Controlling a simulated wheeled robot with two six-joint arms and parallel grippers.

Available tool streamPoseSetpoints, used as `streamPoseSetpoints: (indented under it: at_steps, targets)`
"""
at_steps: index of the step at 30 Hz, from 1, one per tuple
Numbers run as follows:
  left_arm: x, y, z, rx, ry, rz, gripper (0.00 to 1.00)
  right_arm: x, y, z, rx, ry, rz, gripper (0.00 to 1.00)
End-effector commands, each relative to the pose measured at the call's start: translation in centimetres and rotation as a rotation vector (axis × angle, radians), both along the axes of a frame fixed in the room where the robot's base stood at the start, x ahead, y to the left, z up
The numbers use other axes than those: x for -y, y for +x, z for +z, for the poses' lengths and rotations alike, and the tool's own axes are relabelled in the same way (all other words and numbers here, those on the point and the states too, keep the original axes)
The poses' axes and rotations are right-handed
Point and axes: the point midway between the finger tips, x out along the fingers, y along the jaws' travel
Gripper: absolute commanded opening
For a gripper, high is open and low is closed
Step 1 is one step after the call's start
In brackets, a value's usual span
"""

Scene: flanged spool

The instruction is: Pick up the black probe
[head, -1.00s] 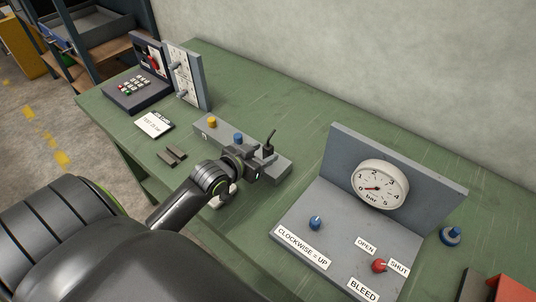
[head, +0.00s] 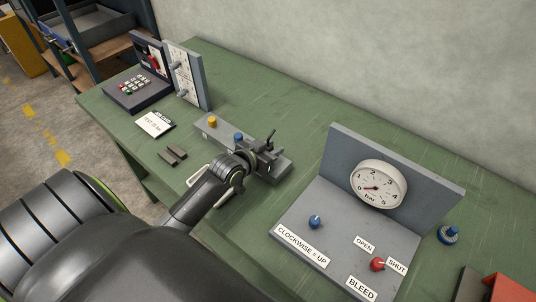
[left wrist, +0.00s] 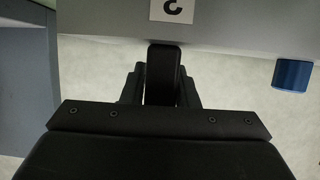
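The black probe (head: 270,140) stands at the right end of the grey block (head: 207,128), which also holds a yellow peg (head: 212,121) and a blue peg (head: 238,137). In the left wrist view, the probe (left wrist: 162,72) is a dark upright shape between the two fingers of my left gripper (left wrist: 162,88). In the head view my left gripper (head: 266,156) is at the probe, in front of it. Whether the fingers press on the probe or stand just apart cannot be told. My right gripper is not in view.
A gauge panel (head: 403,177) with blue and red knobs stands right of the block. Dark small pieces (head: 172,156) and a white card (head: 154,124) lie to the left. A keypad unit (head: 138,94) stands at the back left. A blue knob (head: 449,234) sits far right.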

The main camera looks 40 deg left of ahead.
Motion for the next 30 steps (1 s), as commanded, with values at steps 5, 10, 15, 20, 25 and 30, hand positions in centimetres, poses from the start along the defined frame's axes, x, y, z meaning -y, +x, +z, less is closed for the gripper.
streamPoseSetpoints:
  at_steps: [5, 10, 15, 20, 25, 30]
  targets:
    - [0.0, 0.0, 0.0, 0.000, 0.000, 0.000, 0.03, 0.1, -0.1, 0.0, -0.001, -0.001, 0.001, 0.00]
    - [0.0, 0.0, 0.0, 0.001, 0.000, 0.000, 0.00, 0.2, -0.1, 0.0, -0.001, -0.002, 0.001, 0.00]
    - [0.0, 0.0, 0.6, 0.003, 0.000, -0.001, 0.00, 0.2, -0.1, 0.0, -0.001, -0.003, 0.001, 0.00]
    - [0.0, 0.0, 2.9, 0.006, 0.005, -0.002, 0.00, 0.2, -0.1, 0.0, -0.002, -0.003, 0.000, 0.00]
    - [0.0, 0.1, 6.5, 0.006, 0.004, -0.003, 0.00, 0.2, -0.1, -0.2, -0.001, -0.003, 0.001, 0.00]
    - [0.0, 0.1, 9.1, 0.004, 0.002, -0.001, 0.00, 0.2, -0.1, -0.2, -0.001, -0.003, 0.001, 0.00]
